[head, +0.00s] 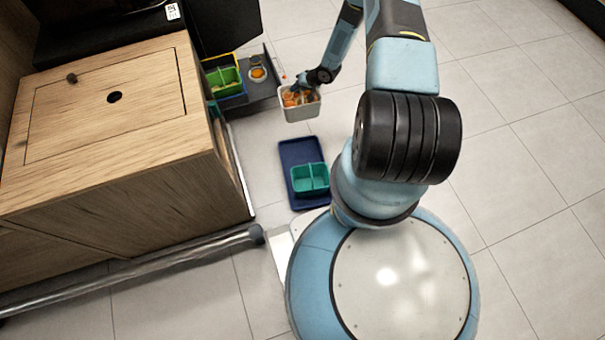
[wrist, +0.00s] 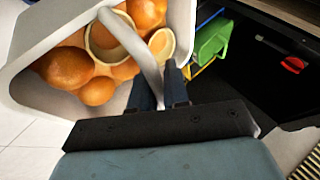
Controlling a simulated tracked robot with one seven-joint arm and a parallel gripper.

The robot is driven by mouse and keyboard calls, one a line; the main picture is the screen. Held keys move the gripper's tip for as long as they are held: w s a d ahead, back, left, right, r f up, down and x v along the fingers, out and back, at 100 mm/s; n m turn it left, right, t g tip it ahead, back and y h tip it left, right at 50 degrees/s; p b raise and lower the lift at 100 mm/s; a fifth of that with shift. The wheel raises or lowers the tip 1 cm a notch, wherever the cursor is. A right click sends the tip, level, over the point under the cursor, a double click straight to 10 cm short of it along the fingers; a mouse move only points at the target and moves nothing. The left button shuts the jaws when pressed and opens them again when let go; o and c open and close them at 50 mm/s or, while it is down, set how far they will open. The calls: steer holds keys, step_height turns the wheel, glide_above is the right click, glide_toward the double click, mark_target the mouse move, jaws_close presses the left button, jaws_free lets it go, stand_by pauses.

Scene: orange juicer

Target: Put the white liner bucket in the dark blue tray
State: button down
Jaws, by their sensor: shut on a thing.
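The white liner bucket (head: 299,112) hangs in the air in the head view, with oranges and orange halves or peels inside. In the wrist view the bucket (wrist: 33,92) fills the upper left, tilted in the picture. My gripper (head: 296,86) is shut on the bucket; in the wrist view its dark fingers (wrist: 160,95) meet the white strip across the bucket's top. The dark blue tray (head: 305,203) lies on the floor nearer my base. A teal divided container (head: 310,178) stands in it, over its middle and right part. The tray's far end is bare.
A wooden cabinet (head: 110,110) stands at the left. An open dark drawer (head: 262,92) beside the bucket holds a green bin (head: 224,80), which also shows in the wrist view (wrist: 212,42). A metal rail (head: 140,268) runs low along the cabinet. Tiled floor lies clear at right.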

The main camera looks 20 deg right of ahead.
steer(key=s+a+f, duration=0.1)
steer(key=s+f, duration=0.2)
steer(key=f, duration=0.6)
steer(key=s+a+f, duration=0.1)
steer(key=s+f, duration=0.2)
steer(key=f, duration=0.5)
steer(key=s+a+f+n, duration=0.1)
steer(key=s+f, duration=0.2)
steer(key=f, duration=0.6)
steer(key=shift+s+f+g+y, duration=0.3)
steer(key=shift+s+f, duration=0.05)
steer(key=shift+s, duration=0.05)
steer(key=c, duration=1.4)
jaws_free()
steer(key=shift+s+f, duration=0.1)
steer(key=shift+c, duration=0.2)
steer(key=o, duration=0.3)
steer(key=shift+o, duration=0.2)
steer(key=v, duration=1.2)
